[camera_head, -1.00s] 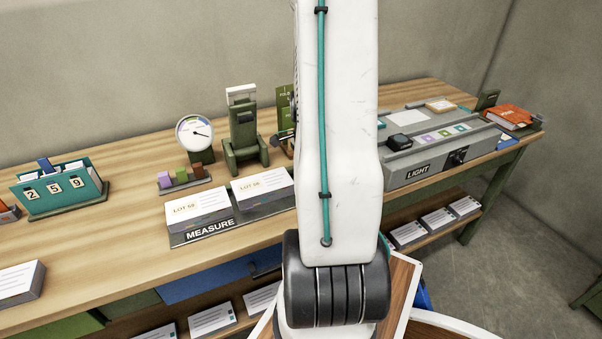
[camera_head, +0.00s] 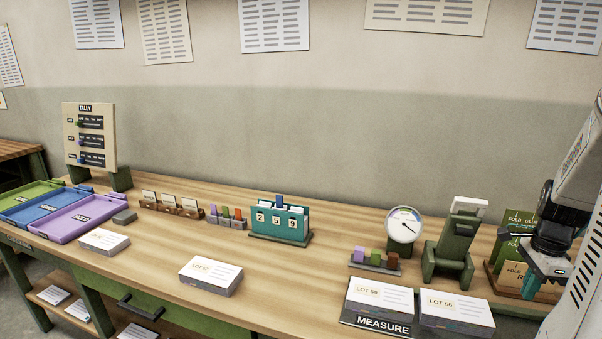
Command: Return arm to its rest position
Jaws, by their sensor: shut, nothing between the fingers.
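My arm (camera_head: 590,165) comes in at the right edge of the head view, with its black wrist joint above the gripper. My gripper (camera_head: 531,286) points down and to the left at the right end of the visible bench, in front of the green fold-and-glue boards (camera_head: 508,235). It is shut and holds nothing. Its fingertips are small and partly dark, and I cannot tell how far above the bench they are.
A dial gauge (camera_head: 404,226) and a green stand (camera_head: 449,250) are behind. Coloured trays (camera_head: 87,219) and a tally board (camera_head: 90,135) stand left.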

